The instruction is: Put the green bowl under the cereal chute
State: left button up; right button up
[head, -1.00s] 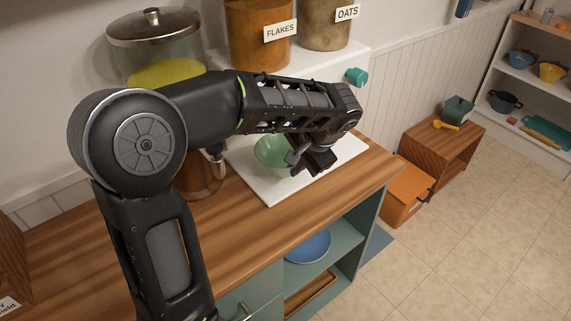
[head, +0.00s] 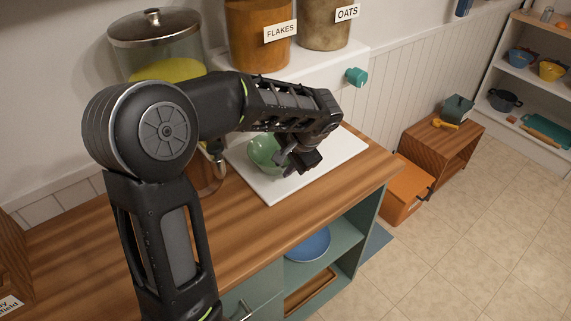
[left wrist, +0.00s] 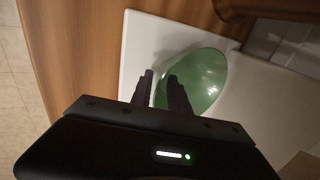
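The green bowl (head: 262,152) sits on a white board (head: 335,157) on the wooden counter, partly hidden by my left gripper. My left gripper (head: 297,163) is at the bowl's right side. In the left wrist view, the fingers of my left gripper (left wrist: 161,76) are apart, with the near rim of the green bowl (left wrist: 205,75) between them: one finger overlaps the bowl, the other is just outside. Contact with the rim cannot be told. My right gripper is not in view.
A lidded glass jar (head: 155,42) stands at the back left. Below the counter (head: 250,245), an open shelf holds a blue plate (head: 308,244). The counter's front right is clear.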

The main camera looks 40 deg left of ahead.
pick_arm(q)
jog(key=shift+o, duration=0.3)
jog(key=shift+r, duration=0.1)
jog(key=shift+r, duration=0.15)
jog(key=shift+s+d+r, duration=0.15)
jog(key=shift+d+r, duration=0.4)
jog(key=shift+s+d+r, duration=0.15)
jog(key=shift+d+r, duration=0.35)
jog(key=shift+r, duration=0.05)
jog(key=s+d+b, duration=0.1)
jog(key=d, duration=0.2)
jog(key=s+d+b, duration=0.1)
jog(key=d, duration=0.3)
jog(key=s+d, duration=0.1)
jog(key=d, duration=0.2)
jog(key=shift+s+d+b, duration=0.3)
jog(key=shift+b, duration=0.1)
